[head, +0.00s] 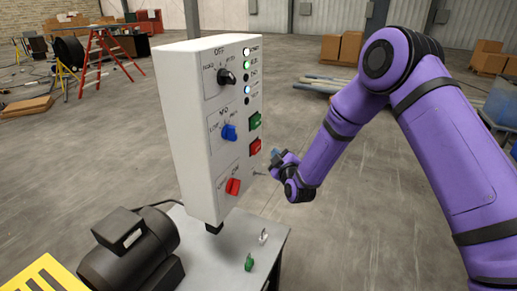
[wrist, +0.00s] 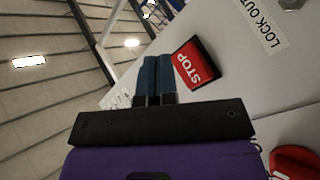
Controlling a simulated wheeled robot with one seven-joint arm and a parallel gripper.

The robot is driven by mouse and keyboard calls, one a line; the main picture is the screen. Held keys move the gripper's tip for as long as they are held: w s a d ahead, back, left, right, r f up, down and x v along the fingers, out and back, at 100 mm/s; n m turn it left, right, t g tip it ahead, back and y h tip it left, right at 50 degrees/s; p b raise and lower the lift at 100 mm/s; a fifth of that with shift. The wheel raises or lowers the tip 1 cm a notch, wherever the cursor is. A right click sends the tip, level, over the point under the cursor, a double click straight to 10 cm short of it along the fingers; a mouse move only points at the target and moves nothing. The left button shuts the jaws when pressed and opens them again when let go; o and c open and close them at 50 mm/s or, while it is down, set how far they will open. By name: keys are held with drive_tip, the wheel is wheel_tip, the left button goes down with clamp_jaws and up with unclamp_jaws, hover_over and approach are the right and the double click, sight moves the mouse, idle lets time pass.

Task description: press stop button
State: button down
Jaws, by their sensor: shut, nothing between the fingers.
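The stop button (head: 255,147) is a red square on the right part of the control box's front face, below a green button (head: 254,121). In the wrist view the red button (wrist: 195,63) reads STOP and lies just right of my fingertips. My gripper (head: 275,155) is shut and empty, with its blue fingers side by side in the wrist view (wrist: 157,78). In the head view it is to the right of the control box (head: 183,130), near the button's height. I cannot tell whether the fingers touch the panel.
The box also carries a black knob (head: 226,77), a blue knob (head: 229,132), a red knob (head: 233,186) and several indicator lights. Below is a grey table (head: 225,262) with a black motor (head: 130,250) and small padlocks (head: 249,263). Open floor lies to the right.

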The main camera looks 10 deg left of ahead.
drive_tip(key=shift+w+a, duration=0.25)
drive_tip(key=shift+a, duration=0.45)
drive_tip(key=shift+w+a, duration=0.25)
drive_tip(key=shift+a, duration=0.45)
drive_tip(key=shift+a, duration=0.15)
idle(1.0)
drive_tip(key=shift+w+a, duration=0.15)
drive_tip(key=shift+a, duration=0.1)
drive_tip(key=shift+w+a, duration=0.2)
drive_tip(key=shift+a, duration=0.4)
idle(0.9)
drive_tip(key=shift+d, duration=0.1)
drive_tip(key=shift+s+d, duration=0.35)
drive_tip(key=shift+d, duration=0.5)
drive_tip(key=shift+s+d, duration=0.3)
drive_tip(key=shift+d, duration=0.5)
drive_tip(key=shift+s+d, duration=0.25)
drive_tip(key=shift+d, duration=0.55)
drive_tip(key=shift+s+d, duration=0.3)
drive_tip(key=shift+d, duration=0.5)
